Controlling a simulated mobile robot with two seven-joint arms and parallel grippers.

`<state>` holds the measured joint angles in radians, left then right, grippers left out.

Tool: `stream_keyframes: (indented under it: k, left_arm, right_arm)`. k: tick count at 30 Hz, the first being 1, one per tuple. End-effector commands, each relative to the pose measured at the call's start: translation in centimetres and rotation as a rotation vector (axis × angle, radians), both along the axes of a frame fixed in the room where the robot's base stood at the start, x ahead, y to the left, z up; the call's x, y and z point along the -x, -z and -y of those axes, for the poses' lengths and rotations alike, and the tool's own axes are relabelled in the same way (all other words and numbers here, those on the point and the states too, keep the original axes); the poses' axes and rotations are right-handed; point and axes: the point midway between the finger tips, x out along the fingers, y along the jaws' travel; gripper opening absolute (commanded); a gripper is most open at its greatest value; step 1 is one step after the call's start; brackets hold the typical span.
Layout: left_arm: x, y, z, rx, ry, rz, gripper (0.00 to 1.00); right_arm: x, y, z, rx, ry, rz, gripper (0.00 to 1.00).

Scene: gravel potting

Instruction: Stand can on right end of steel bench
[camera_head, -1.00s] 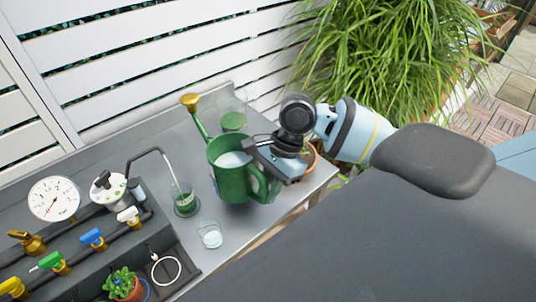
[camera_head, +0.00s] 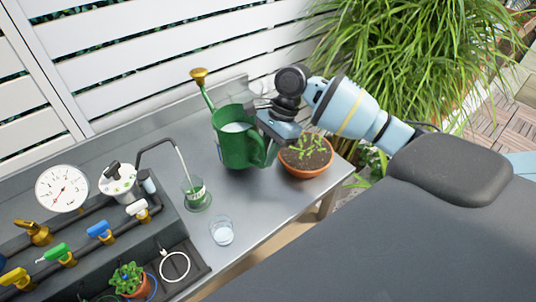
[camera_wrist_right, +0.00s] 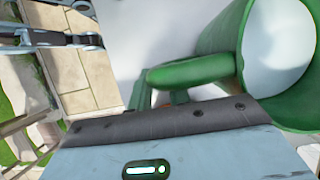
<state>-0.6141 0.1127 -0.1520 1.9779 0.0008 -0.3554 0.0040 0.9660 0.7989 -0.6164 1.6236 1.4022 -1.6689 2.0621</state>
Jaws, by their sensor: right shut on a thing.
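The green watering can (camera_head: 232,151), with a brass rose (camera_head: 199,75) on its spout, is upright at the right part of the steel bench (camera_head: 265,207). Pale liquid shows inside it. My right gripper (camera_head: 272,131) is shut on its handle, at the can's right side. In the right wrist view the can's green wall (camera_wrist_right: 228,38) and handle (camera_wrist_right: 190,72) show close up; the fingertips are hidden there. I cannot tell whether the can's base touches the bench. My left gripper is not in view.
A terracotta pot with seedlings (camera_head: 306,171) stands right of the can, by the bench's right end. A small glass (camera_head: 222,235) and a green-based glass with a tube (camera_head: 196,198) stand left. The valve manifold (camera_head: 105,240) fills the left; a slatted fence (camera_head: 150,60) backs the bench.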

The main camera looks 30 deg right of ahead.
Motion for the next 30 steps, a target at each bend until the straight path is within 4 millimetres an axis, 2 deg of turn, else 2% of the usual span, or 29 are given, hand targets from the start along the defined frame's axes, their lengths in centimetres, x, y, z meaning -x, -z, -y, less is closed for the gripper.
stream_keyframes:
  k: [1, 5, 12, 15, 26, 27, 30]
  left_arm:
    - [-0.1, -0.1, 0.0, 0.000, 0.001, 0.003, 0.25]
    - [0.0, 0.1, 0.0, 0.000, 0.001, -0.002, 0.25]
    - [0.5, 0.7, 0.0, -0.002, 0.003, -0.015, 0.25]
    - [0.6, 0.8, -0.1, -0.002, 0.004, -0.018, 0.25]
    - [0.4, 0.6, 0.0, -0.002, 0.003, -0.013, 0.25]
    - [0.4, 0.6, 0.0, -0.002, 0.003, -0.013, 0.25]
    - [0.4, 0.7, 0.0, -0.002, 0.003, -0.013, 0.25]
  right_arm:
    - [-0.4, -0.7, 0.0, -0.006, 0.000, 0.018, 0.00]
    - [-1.1, -0.6, 0.1, -0.007, 0.002, 0.017, 0.00]
    - [-1.1, 2.3, 0.2, -0.005, 0.002, 0.014, 0.00]
    - [-1.1, 2.9, 0.2, -0.005, 0.002, 0.016, 0.00]
    - [-1.2, 3.0, 0.2, -0.005, 0.001, 0.019, 0.00]
    - [-0.9, 3.5, 0.3, 0.001, 0.002, 0.005, 0.22]
    - [-0.8, 3.5, 0.3, 0.001, 0.002, 0.004, 0.35]
